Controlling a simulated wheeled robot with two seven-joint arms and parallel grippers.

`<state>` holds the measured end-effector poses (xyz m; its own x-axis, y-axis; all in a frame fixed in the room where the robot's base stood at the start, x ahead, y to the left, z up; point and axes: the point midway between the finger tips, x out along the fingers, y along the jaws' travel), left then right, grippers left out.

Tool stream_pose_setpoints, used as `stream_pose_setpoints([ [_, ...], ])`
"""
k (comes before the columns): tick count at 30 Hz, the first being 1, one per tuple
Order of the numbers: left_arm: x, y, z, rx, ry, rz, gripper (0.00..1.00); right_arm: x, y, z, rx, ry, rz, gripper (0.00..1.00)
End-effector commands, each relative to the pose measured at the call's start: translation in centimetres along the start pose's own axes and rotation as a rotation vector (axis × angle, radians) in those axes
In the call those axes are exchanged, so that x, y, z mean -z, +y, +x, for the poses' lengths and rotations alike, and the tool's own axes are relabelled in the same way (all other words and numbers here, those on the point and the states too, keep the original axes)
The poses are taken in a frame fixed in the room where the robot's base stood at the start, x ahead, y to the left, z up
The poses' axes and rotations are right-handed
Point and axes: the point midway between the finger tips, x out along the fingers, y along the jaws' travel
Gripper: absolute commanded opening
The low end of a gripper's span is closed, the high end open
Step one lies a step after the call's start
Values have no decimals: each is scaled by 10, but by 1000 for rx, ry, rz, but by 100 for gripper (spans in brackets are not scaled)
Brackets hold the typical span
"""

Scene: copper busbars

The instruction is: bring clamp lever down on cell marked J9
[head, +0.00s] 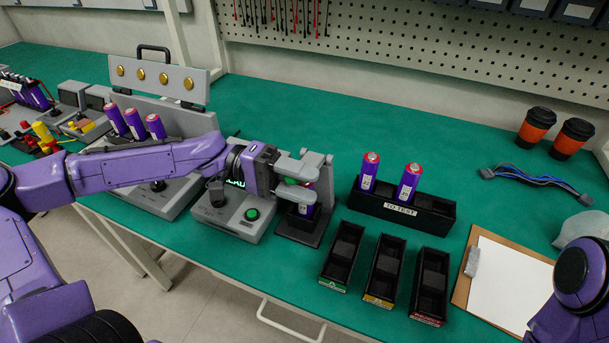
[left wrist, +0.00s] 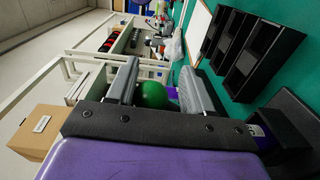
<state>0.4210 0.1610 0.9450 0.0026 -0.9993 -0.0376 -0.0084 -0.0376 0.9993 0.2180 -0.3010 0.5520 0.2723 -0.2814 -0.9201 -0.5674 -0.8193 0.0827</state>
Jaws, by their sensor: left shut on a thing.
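My left gripper (head: 308,178) is at the grey clamp stand (head: 325,205), left of the TO TEST rack. Its fingers are shut on a green ball knob, the end of the clamp lever (left wrist: 153,94), seen between the fingers in the left wrist view. In the head view the fingers hide most of the lever. A purple cell (head: 304,209) stands in the clamp stand below the gripper, partly hidden. It also shows in the left wrist view (left wrist: 258,131). Its marking cannot be read. My right gripper is out of view.
The black TO TEST rack (head: 435,217) holds two purple cells. Three black bins (head: 385,270) stand in front of it. A grey tester (head: 232,218) with a green button is left of the clamp. A clipboard (head: 510,275), wires and two cups are at right.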

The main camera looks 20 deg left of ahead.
Motion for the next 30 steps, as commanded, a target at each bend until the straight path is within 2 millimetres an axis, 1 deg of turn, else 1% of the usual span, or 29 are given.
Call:
stream_pose_setpoints([
  [1,1,-5,-1,-2,9,38,0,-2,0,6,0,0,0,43],
  [3,-1,-10,-1,-2,10,78,0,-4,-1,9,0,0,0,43],
  [9,-3,-19,0,-1,10,80,0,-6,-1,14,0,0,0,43],
  [28,-4,-28,0,3,9,69,0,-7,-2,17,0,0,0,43],
  [29,-5,-29,0,4,9,68,47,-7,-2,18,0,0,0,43],
  [30,-5,-29,0,3,9,68,60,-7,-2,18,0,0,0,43],
])
